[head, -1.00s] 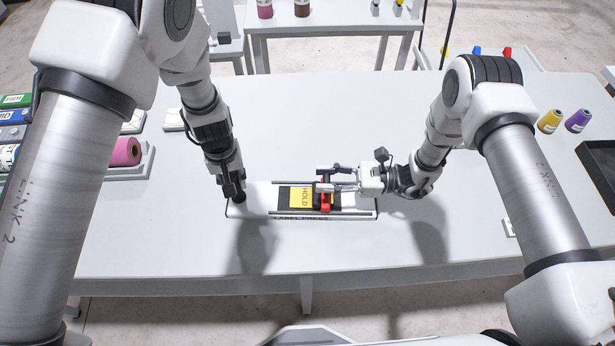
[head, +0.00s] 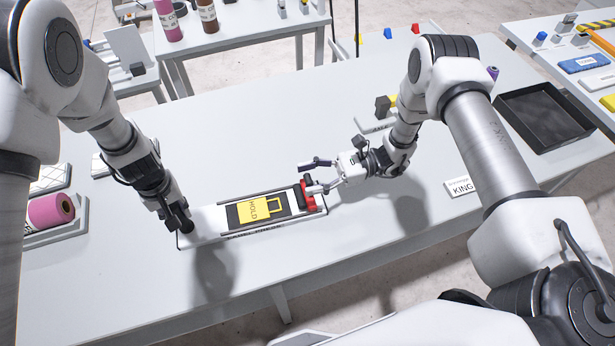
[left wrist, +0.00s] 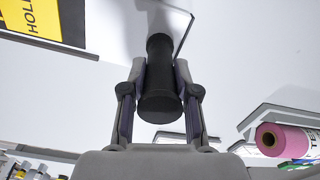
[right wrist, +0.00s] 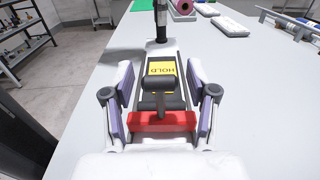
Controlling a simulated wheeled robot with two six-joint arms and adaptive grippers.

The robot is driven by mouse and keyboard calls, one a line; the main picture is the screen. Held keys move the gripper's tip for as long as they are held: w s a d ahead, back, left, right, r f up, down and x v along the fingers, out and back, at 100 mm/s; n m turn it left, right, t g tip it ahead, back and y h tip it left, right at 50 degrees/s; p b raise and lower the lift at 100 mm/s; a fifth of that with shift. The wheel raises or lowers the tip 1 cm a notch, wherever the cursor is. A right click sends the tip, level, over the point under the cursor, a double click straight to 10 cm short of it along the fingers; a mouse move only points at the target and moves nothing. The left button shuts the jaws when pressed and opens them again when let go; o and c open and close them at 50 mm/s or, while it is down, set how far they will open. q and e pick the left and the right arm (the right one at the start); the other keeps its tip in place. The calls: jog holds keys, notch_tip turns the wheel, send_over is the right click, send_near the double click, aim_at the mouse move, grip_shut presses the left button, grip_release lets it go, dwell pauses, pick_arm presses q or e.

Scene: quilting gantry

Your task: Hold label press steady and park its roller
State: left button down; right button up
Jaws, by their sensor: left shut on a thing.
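The label press is a long white base (head: 205,225) on the table, with a dark bed holding a yellow HOLD label (head: 262,210) with a padlock picture. Its red roller carriage (head: 308,195) stands at the right end of the rails, clear of the label. My left gripper (head: 180,220) is shut on the black upright knob (left wrist: 160,80) at the press's left end. My right gripper (head: 315,174) is open at the carriage. In the right wrist view, its fingers stand apart on either side of the carriage's grey handle (right wrist: 160,95), with gaps visible.
A pink roll (head: 50,211) sits in a holder at the left. A black tray (head: 545,118) and a KING card (head: 462,187) lie to the right. A grey block on a stand (head: 382,107) is behind my right gripper. The table in front of the press is clear.

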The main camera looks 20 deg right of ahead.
pick_arm(q)
jog(key=shift+s+f, duration=0.2)
jog(key=shift+f, duration=0.05)
pick_arm(e)
jog(key=shift+a, duration=0.1)
jog(key=s+d, duration=0.1)
jog(key=d, duration=1.1)
